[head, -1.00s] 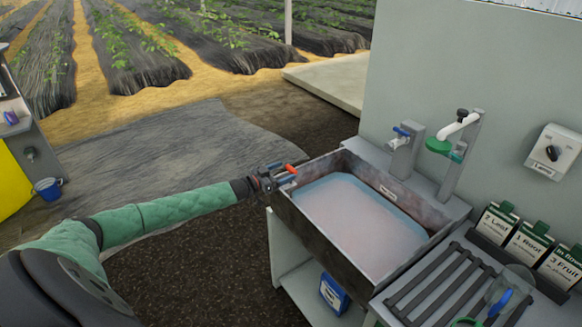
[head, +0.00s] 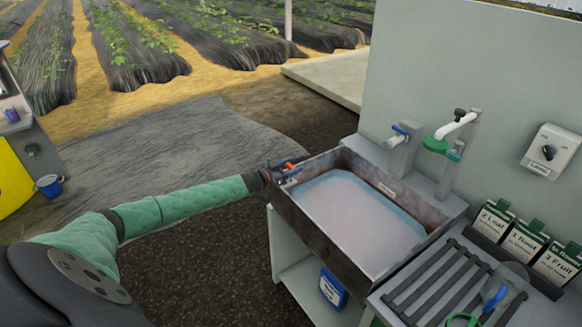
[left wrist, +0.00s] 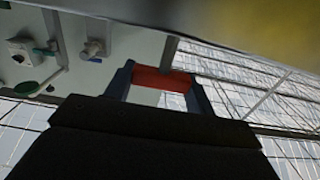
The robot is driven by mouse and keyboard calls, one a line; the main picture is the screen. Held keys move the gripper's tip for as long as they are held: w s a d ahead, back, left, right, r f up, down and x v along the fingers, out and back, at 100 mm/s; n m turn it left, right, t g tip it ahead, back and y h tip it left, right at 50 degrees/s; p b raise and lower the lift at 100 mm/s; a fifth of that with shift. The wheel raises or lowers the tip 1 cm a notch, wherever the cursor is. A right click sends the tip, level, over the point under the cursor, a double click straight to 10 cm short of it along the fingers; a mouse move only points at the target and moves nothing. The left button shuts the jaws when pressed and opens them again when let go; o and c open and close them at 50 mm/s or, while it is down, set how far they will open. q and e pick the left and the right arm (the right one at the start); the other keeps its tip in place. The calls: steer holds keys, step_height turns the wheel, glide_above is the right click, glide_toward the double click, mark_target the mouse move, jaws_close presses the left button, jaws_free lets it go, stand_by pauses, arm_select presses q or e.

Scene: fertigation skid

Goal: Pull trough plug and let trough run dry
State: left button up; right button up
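The trough (head: 318,232) is a dark, rusty-rimmed basin on a pale stand, right of centre in the head view. Pale pinkish liquid (head: 362,220) lies in it within a light blue edge. My left gripper (head: 287,168) is at the trough's far left corner, at rim height or just above. A red bar (left wrist: 160,80), seemingly the plug's handle, spans the gap between its two blue-grey fingers in the left wrist view; the gripper looks shut on it. The bar also shows as a small red bit in the head view (head: 288,165). The drain is hidden. My right gripper is out of view.
A blue-handled tap (head: 399,131) and a white pipe with a green head (head: 437,146) stand behind the trough. A slatted rack (head: 440,285), a clear jug (head: 508,285) and labelled packets (head: 522,240) are at right. A blue container (head: 332,288) sits below.

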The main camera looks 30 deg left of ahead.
arm_select(q)
steer(key=c, duration=0.7)
steer(key=shift+o, duration=0.2)
steer(key=shift+r, duration=0.15)
step_height(320, 180, up, 4)
steer(key=shift+f+p, duration=0.1)
steer(key=shift+p, duration=0.55)
steer(key=shift+r, duration=0.35)
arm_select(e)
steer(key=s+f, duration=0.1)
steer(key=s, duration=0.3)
arm_select(q)
steer(key=o, duration=1.2)
steer(key=shift+o, duration=1)
steer(key=shift+s+a+f, duration=0.1)
steer(key=shift+s+f, duration=0.05)
steer(key=shift+s+a+f, duration=0.1)
steer(key=shift+s, duration=0.15)
steer(key=b+v, duration=0.3)
steer(key=v, duration=0.4)
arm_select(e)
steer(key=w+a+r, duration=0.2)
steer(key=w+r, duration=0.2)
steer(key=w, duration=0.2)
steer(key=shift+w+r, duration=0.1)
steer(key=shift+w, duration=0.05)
